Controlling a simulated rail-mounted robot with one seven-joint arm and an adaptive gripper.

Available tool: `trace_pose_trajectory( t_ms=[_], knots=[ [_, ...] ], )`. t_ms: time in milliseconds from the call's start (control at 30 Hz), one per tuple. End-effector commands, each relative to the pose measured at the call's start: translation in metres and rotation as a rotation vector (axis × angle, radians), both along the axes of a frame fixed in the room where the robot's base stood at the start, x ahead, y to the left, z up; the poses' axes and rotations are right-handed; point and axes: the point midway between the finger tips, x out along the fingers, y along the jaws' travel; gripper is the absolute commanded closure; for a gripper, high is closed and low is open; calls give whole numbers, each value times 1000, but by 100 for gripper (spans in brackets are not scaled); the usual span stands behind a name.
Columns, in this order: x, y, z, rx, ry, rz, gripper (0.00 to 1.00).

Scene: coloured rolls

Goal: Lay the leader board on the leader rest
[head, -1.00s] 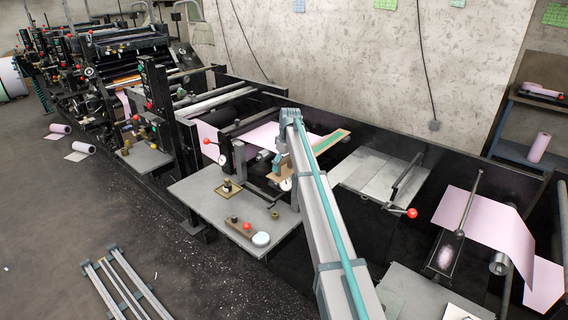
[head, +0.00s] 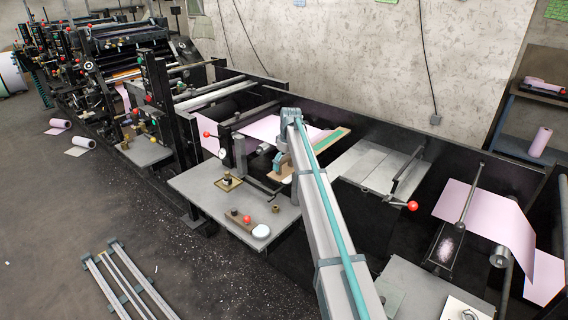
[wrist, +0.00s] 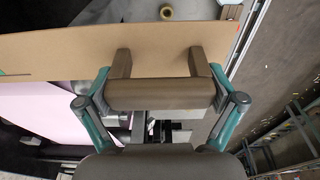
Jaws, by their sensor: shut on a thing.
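The leader board is a flat tan board with a green strip (head: 335,143); in the head view it shows just right of my arm's far end. In the wrist view the board (wrist: 60,48) spans the upper picture and carries a brown bracket-like handle. My gripper (wrist: 162,97) is shut on this handle, with a teal finger linkage on each side. In the head view my arm hides most of the gripper and part of the board. I cannot tell for sure which surface is the leader rest. A grey flat plate (head: 368,174) lies right of the board.
A pink web (head: 264,129) runs behind the board. A grey side table (head: 205,190) at left holds small brass parts and a white disc. A red-knobbed lever (head: 412,206) stands at the grey plate. More pink web (head: 485,218) hangs at right.

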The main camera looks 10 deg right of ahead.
Motion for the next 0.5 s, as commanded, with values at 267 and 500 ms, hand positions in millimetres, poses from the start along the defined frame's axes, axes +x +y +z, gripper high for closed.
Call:
trace_pose_trajectory(
  t_ms=[267, 500],
  knots=[
    [0, 0, -5, -1, -1, 0, 69],
    [0, 0, -10, -1, -1, 0, 69]
  ],
)
